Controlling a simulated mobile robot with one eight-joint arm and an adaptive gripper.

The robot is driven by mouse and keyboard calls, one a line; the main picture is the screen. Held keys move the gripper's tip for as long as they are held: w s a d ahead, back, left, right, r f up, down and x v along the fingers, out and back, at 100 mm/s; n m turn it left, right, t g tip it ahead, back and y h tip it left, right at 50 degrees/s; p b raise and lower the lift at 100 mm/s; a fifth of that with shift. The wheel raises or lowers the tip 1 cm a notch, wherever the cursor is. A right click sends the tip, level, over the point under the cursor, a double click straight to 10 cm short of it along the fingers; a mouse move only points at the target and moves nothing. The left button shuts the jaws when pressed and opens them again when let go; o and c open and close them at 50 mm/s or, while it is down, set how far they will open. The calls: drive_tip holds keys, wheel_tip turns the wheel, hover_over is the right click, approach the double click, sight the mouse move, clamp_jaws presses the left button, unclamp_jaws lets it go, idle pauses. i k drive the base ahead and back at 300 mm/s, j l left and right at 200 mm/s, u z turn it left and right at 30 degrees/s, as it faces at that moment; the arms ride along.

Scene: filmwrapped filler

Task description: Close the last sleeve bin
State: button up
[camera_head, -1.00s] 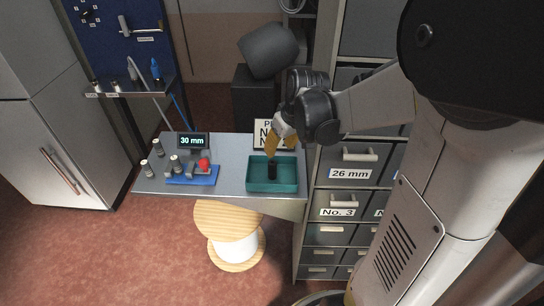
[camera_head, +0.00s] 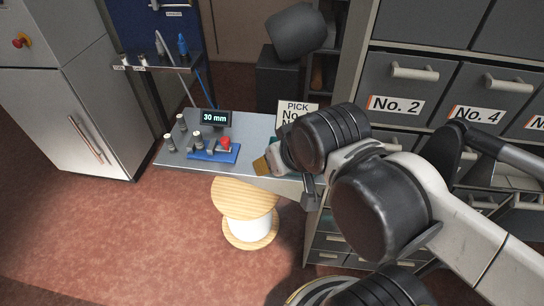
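The grey cabinet of bins stands on the right. A bin labelled No. 2 (camera_head: 402,92) and a bin labelled No. 4 (camera_head: 483,105) look shut, each with a pale handle. Below them, behind my arm, a bin edge with a pale handle (camera_head: 526,202) shows; it may stand out from the cabinet, but my arm hides most of it. My gripper (camera_head: 264,165), with tan fingertips, is over the right part of the grey bench, left of the cabinet and apart from the bins. Its finger gap and anything in it are not clear.
The grey bench (camera_head: 185,150) carries a 30 mm display (camera_head: 215,118), a blue fixture (camera_head: 213,155) with a red knob, and small grey cylinders. A PICK sign (camera_head: 298,108) stands at its back. A wooden spool (camera_head: 246,200) stands before it. The red floor at left is clear.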

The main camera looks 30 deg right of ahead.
sight(487, 172)
drive_tip(key=k+z, duration=0.15)
drive_tip(key=z, duration=0.25)
drive_tip(key=k+z, duration=0.15)
drive_tip(key=z, duration=0.25)
drive_tip(key=k+l+z, duration=0.1)
drive_tip(key=z, duration=0.35)
drive_tip(key=k+l+z, duration=0.1)
drive_tip(key=z, duration=0.3)
drive_tip(key=l, duration=0.1)
